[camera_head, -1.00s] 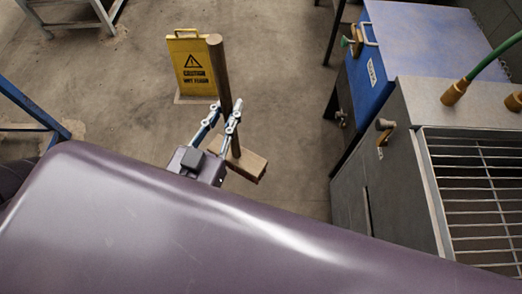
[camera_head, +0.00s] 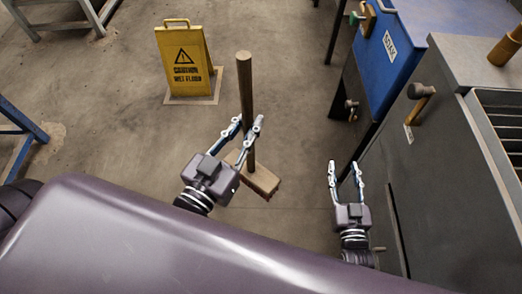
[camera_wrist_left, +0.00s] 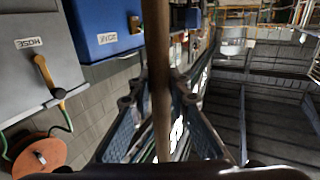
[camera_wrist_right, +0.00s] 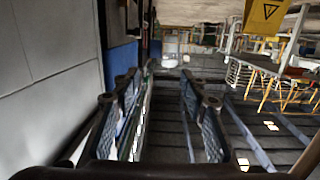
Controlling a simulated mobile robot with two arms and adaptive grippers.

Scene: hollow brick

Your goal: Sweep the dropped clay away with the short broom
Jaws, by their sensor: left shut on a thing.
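The short broom has a brown wooden handle (camera_head: 245,85) and a pale block head (camera_head: 262,181) low near the floor. My left gripper (camera_head: 251,124) is shut on the broom handle, which stands nearly upright. The handle also crosses the middle of the left wrist view (camera_wrist_left: 159,80). My right gripper (camera_head: 345,165) is open and empty, to the right of the broom, beside the grey cabinet; its spread fingers also show in the right wrist view (camera_wrist_right: 163,88). I cannot make out any dropped clay in these views.
A yellow caution sign (camera_head: 183,62) stands on the floor behind the broom. A grey cabinet (camera_head: 440,160) and a blue bin (camera_head: 385,65) line the right side. Blue metal legs (camera_head: 22,140) stand at the left. The concrete floor between is mostly clear.

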